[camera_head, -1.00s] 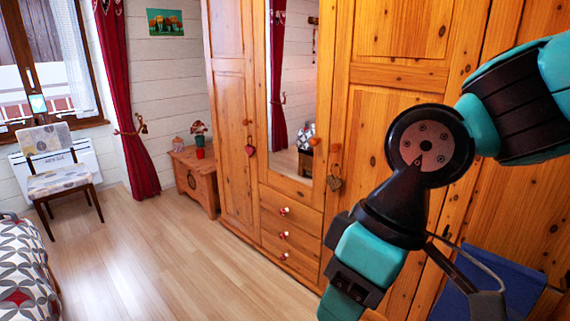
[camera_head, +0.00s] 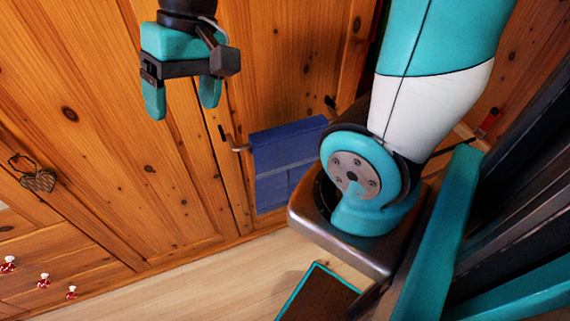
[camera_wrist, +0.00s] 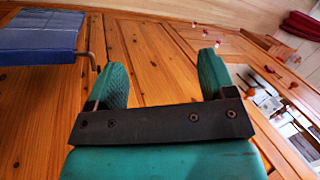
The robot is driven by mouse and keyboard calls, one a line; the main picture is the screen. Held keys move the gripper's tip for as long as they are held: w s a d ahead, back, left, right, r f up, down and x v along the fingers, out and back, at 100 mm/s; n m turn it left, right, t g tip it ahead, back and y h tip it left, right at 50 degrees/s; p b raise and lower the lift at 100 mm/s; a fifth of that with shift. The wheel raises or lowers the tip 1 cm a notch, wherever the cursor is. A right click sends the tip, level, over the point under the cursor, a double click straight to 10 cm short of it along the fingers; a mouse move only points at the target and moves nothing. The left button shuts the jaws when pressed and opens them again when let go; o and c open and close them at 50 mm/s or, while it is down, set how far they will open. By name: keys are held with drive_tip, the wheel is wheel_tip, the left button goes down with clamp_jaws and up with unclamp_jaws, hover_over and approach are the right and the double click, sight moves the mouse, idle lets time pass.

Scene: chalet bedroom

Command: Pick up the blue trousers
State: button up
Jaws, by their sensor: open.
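The blue trousers (camera_head: 284,160) hang folded over a rod in front of the wooden wardrobe, to the right of my gripper in the head view. They also show in the wrist view (camera_wrist: 38,38) at the upper left. My gripper (camera_head: 182,112) is open and empty, with its two teal fingers apart, and stands clear of the trousers. In the wrist view, nothing lies between the fingers (camera_wrist: 165,75). Part of the trousers' right side is close to my arm's base in the head view.
The wooden wardrobe (camera_head: 90,130) stands close behind my gripper. A heart ornament (camera_head: 38,181) hangs on its door, above drawers with red and white knobs (camera_head: 44,279). Bare floor (camera_head: 200,290) lies below. The rod's end (camera_head: 232,143) sticks out left of the trousers.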

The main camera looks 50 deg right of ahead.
drive_tip(key=w+d+f+m+b, duration=0.1)
drive_tip(key=w+d+f+m, duration=0.1)
drive_tip(key=d+m, duration=0.3)
drive_tip(key=w+d+f+m+b, duration=0.1)
drive_tip(key=w+d+f+m, duration=0.2)
drive_tip(key=d, duration=0.5)
drive_tip(key=m+t+b, duration=0.1)
drive_tip(key=m+b, duration=0.1)
drive_tip(key=m, duration=0.9)
hover_over(292, 126)
drive_tip(key=a, duration=0.1)
wheel_tip(292, 126, down, 6)
drive_tip(key=s+d+f+m, duration=0.2)
drive_tip(key=s+d+m, duration=0.15)
drive_tip(key=d, duration=0.25)
drive_tip(key=shift+m+t, duration=0.35)
drive_tip(key=shift+t, duration=0.05)
drive_tip(key=b+x, duration=0.1)
drive_tip(key=x, duration=1)
drive_tip(key=shift+w+a+f, duration=0.1)
drive_tip(key=shift+w+f, duration=0.1)
drive_tip(key=shift+w, duration=0.05)
drive_tip(key=shift+b+x, duration=0.35)
drive_tip(key=shift+x, duration=2.65)
drive_tip(key=shift+f, duration=0.3)
clamp_jaws()
